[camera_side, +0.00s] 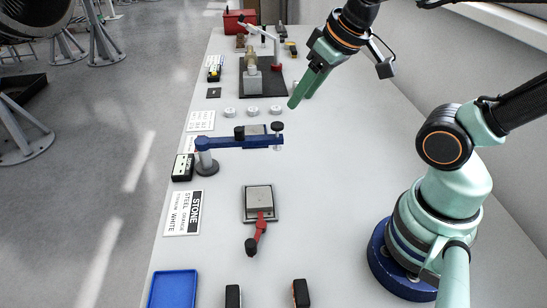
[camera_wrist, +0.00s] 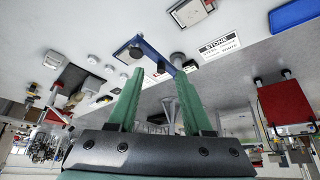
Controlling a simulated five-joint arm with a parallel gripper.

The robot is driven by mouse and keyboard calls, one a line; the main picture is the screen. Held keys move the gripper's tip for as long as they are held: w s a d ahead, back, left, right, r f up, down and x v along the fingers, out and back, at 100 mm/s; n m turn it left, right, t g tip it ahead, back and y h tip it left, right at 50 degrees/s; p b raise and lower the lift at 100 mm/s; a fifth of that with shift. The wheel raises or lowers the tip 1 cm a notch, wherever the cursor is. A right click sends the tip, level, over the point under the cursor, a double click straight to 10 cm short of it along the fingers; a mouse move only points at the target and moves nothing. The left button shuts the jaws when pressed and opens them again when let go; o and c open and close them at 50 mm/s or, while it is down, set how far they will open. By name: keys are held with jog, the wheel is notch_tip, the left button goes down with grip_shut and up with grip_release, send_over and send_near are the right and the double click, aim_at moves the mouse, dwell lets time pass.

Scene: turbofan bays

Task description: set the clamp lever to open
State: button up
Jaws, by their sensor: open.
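A red lever (camera_side: 261,230) with a black knob is joined to a dark-framed grey plate (camera_side: 258,198) on the bench, its knob toward the front. A second device (camera_side: 251,80) at the back, on a dark base, has a pale slanted arm (camera_side: 262,33) with a dark end and a red part beside it. I cannot tell for certain which of these is the clamp lever. My gripper (camera_side: 293,104) is open and empty, raised over the bench at the right of the second device, touching nothing. In the wrist view my gripper's fingers (camera_wrist: 158,76) are spread apart.
A blue swing arm (camera_side: 238,143) on a grey post spans the middle bench, between the two devices. Several pale round discs (camera_side: 252,111) lie behind it. A blue tray (camera_side: 173,289) and two black-and-orange blocks are at the front. The bench's right middle is clear.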

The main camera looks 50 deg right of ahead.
jog(key=shift+o, duration=0.8)
jog(key=n+g, duration=0.6)
jog(key=n, duration=0.1)
send_over(251, 243)
notch_tip(251, 243, down, 10)
notch_tip(251, 243, down, 12)
jog(key=shift+f, duration=0.15)
grip_shut()
